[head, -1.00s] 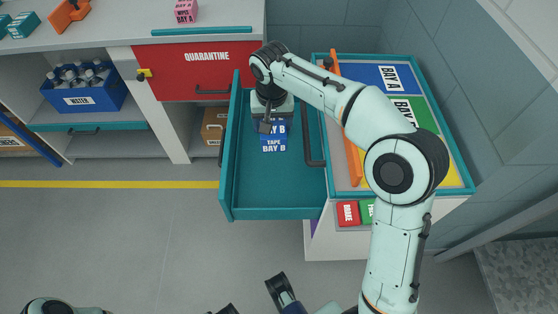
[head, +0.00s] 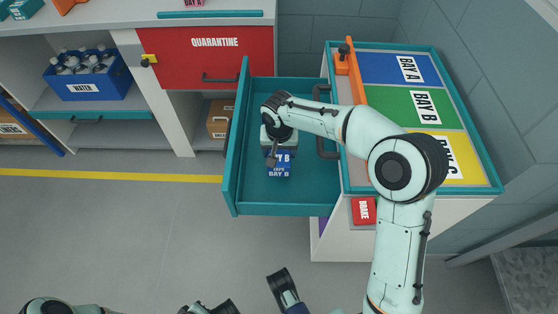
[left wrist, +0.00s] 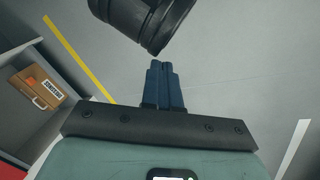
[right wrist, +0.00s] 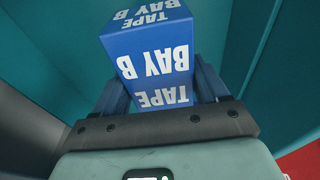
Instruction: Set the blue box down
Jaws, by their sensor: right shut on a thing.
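The blue box (head: 279,164), lettered TAPE BAY B, is inside the open teal drawer (head: 257,198) in the head view. My right gripper (head: 277,148) comes down over it and is shut on it. In the right wrist view the box (right wrist: 150,50) sits between the two blue fingers, with teal drawer walls around. I cannot tell whether its underside touches the drawer floor. My left gripper (left wrist: 162,88) has its fingers together and empty over grey floor in the left wrist view.
A teal-rimmed top (head: 470,190) with blue, green and yellow bay panels stands right of the drawer, with an orange bar (head: 357,80) along it. The red QUARANTINE front (head: 210,65) is at the back left. The drawer floor left of the box is bare.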

